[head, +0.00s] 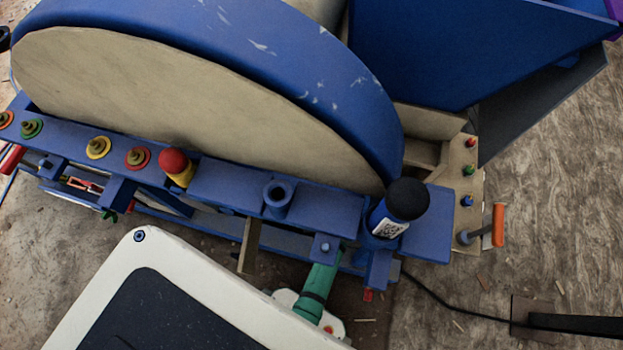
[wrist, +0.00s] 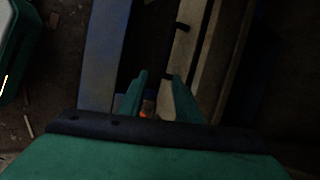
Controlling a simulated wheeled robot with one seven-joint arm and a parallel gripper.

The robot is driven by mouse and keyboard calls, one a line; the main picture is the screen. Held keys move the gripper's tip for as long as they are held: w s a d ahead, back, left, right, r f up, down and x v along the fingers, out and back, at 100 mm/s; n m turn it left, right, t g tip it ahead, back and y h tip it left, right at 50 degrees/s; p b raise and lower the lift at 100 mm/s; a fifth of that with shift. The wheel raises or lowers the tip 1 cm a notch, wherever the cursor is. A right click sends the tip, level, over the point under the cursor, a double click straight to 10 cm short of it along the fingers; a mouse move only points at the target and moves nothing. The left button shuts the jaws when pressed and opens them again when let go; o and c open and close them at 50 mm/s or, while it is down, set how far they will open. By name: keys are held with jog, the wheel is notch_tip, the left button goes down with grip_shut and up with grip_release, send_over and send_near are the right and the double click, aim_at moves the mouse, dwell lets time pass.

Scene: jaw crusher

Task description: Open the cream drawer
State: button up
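The cream drawer cannot be picked out with certainty. In the wrist view a long cream panel (wrist: 190,50) with small dark fittings on its edge runs up beyond my right finger. In the head view a narrow cream piece (head: 249,245) sticks out below the blue ledge; I cannot tell whether it is the same part. My green gripper (wrist: 159,76) has its two fingers apart, with nothing visibly clamped between them. A small orange and grey thing (wrist: 148,108) shows between the finger bases. In the head view the fingertips are hidden under the blue ledge.
The blue ledge (head: 320,205) carries a red-topped yellow knob (head: 175,167) and a black-topped blue cylinder (head: 398,210). A large blue-rimmed wheel (head: 200,110) stands behind. An orange-handled lever (head: 497,225) is at the right. A blue beam (wrist: 103,55) runs left of my fingers.

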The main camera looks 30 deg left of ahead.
jog(key=w+a+f, duration=0.1)
jog(key=a+f, duration=0.1)
jog(key=f, duration=0.1)
jog(key=w+a+f+m+g, duration=0.1)
jog(key=a+f, duration=0.1)
jog(key=f, duration=0.1)
jog(key=w+a+f+g, duration=0.1)
jog(key=w+a+f, duration=0.1)
jog(key=f, duration=0.2)
jog(key=shift+a+y, duration=0.3)
jog(key=shift+c, duration=0.3)
grip_shut()
